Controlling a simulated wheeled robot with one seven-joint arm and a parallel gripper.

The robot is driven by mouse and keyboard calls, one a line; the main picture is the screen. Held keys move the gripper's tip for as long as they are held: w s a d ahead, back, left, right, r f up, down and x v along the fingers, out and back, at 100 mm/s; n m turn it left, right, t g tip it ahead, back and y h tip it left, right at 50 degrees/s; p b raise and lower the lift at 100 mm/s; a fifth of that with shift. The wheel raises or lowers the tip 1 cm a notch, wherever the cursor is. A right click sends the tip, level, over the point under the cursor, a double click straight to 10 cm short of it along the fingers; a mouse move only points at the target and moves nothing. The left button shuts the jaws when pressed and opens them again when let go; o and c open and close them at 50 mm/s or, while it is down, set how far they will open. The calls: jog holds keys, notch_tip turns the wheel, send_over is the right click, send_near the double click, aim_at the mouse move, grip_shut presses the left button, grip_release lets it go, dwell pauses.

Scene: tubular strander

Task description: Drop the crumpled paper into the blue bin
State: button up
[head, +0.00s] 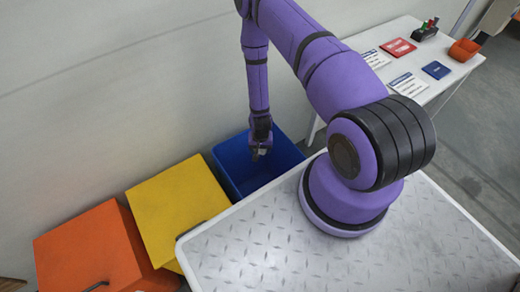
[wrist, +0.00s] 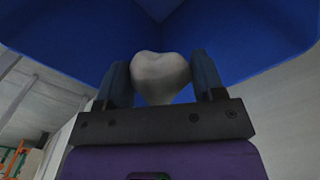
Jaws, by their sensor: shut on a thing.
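The blue bin (head: 238,171) stands on the floor against the wall, open at the top, right of the yellow box. My gripper (head: 259,153) points down over the bin's opening in the head view. In the wrist view my gripper (wrist: 163,85) is shut on the crumpled paper (wrist: 161,77), a pale greyish lump between the two dark fingers. The blue bin (wrist: 230,35) fills the upper part of the wrist view behind the paper. The paper is too small to make out clearly in the head view. How deep it hangs relative to the rim I cannot tell.
A yellow box (head: 175,205) and an orange box (head: 90,250) stand left of the bin. My base's metal deck lies in front. The wall is close behind the bin.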

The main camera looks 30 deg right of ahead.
notch_tip(320, 180, down, 25)
jog(key=shift+s+d+f, duration=0.15)
dwell(1.2)
jog(key=o, duration=1)
jog(key=shift+c, duration=0.2)
notch_tip(320, 180, up, 11)
jog(key=shift+f, duration=0.1)
notch_tip(320, 180, up, 20)
dwell(1.1)
